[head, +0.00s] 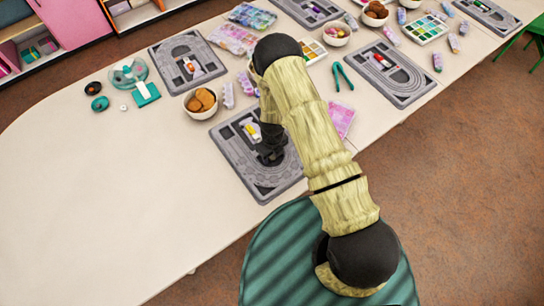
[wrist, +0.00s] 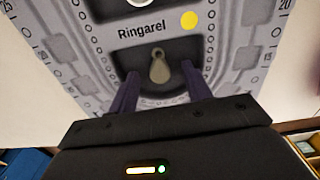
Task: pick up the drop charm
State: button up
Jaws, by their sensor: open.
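The drop charm (wrist: 158,68) is a small dull grey-brown teardrop with its narrow end up. It lies in a dark recess of the grey bead board (wrist: 222,45), just below the printed word "Ringarel" and a yellow dot. My gripper (wrist: 159,74) is open, with one dark purple finger on each side of the charm. The fingers appear apart from it; their exact height above the board is hard to tell. In the head view, my gripper (head: 270,152) is over the near board (head: 228,149), and my arm hides the charm and part of the board.
A bowl of brown items (head: 201,103) stands just behind the near board. A pink patterned packet (head: 341,118) lies to its right. Other grey boards (head: 161,58) and a teal pliers-like tool (head: 343,76) lie farther back. The table's left part (head: 90,190) is clear.

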aim_at(272, 157)
jog(key=c, duration=1.1)
jog(key=shift+o, duration=0.2)
notch_tip(272, 157, up, 10)
jog(key=b, duration=0.2)
